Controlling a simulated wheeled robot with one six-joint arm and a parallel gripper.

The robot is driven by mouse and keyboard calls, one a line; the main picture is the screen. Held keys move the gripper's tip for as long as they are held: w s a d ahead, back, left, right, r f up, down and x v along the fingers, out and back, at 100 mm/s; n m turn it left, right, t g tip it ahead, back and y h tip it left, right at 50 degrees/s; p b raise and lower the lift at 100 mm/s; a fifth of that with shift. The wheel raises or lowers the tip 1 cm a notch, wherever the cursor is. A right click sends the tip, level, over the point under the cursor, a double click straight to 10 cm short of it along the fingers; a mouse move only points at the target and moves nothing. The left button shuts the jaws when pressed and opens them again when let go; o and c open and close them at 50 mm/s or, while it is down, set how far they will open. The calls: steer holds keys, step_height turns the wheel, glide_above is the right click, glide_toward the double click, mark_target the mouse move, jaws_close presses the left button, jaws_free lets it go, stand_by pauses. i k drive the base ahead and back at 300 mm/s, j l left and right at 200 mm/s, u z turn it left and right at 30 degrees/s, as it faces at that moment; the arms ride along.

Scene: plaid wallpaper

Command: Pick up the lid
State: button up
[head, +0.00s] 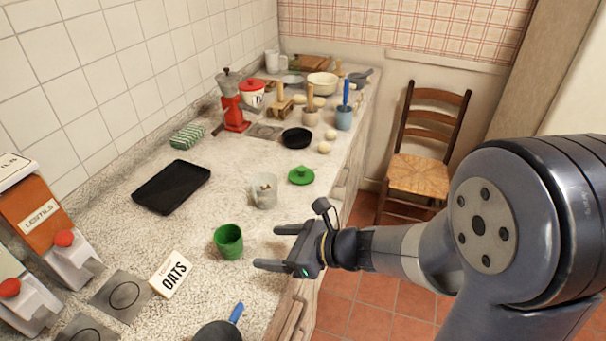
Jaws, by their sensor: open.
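A round green lid (301,175) with a small knob on top lies on the speckled countertop (212,205), near its right edge. My gripper (264,248) is open and empty at the counter's right edge, nearer to the camera than the lid. Its two fingers point left, toward a green cup (229,241), and the cup stands just beyond the fingertips. I cannot tell how high the fingers are above the counter. The lid is in full view and apart from my gripper.
A pale mug (264,190) stands just left of the lid. A black tray (172,187), a small black pan (297,138) and some eggs (324,147) lie around. A chair (423,150) stands right.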

mark_target(301, 175)
steer(key=i+l+u, duration=0.4)
steer(key=i, duration=0.3)
steer(key=i+l+u, duration=0.4)
steer(key=i+l, duration=0.2)
steer(key=l, duration=0.25)
